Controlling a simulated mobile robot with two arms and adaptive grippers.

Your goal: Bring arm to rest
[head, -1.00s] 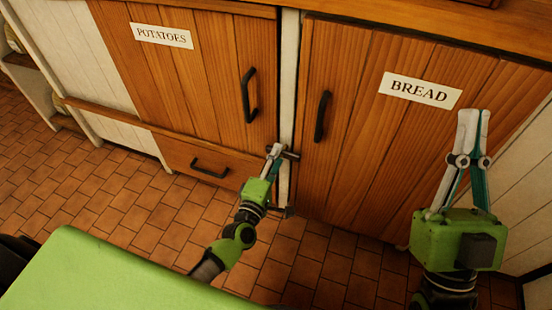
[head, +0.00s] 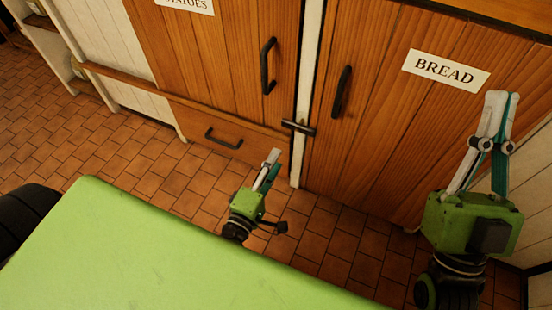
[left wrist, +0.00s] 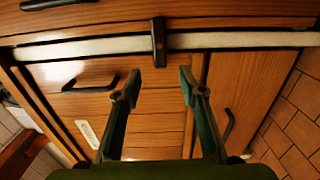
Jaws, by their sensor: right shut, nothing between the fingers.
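My left gripper (head: 270,160) is in front of the lower cupboard, apart from the dark latch bar (head: 298,127) on the white post between the doors. In the left wrist view its fingers (left wrist: 159,84) are spread with nothing between them, and the latch bar (left wrist: 159,42) lies beyond the tips. The left forearm is mostly hidden behind my green body. My right gripper (head: 502,102) is raised at the right in front of the BREAD door, its fingers together and empty.
The POTATOES door (head: 230,60) and BREAD door (head: 385,110) look closed, each with a black handle. A drawer (head: 215,125) sits below the POTATOES door. Tiled floor (head: 120,150) is clear at the left. A white panelled wall (head: 535,160) stands close at the right.

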